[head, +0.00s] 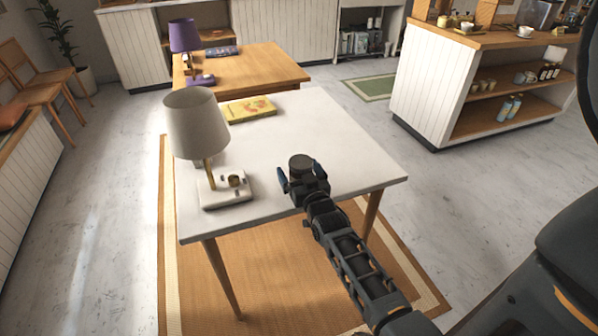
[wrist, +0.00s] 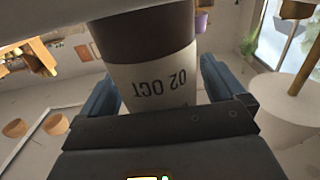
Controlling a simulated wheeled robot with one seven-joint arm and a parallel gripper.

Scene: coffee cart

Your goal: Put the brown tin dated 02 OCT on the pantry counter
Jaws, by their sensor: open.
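The brown tin (head: 301,162) stands upright near the front right of the white table (head: 345,165). In the wrist view the tin (wrist: 150,85) shows a white label reading 02 OCT, upside down in the picture. My gripper (head: 301,179) is open, with one blue finger on each side of the tin. It also shows in the wrist view (wrist: 160,95). I cannot tell whether the fingers touch the tin. No sign in view says which counter is the pantry counter.
A grey-shaded lamp (head: 196,122) stands left on the table, with a yellow book (head: 249,109) behind. A wooden table (head: 265,68) with a purple lamp (head: 184,37) adjoins the far side. A wood-topped counter (head: 470,40) at right holds cups and jars. Open floor (head: 440,200) lies between.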

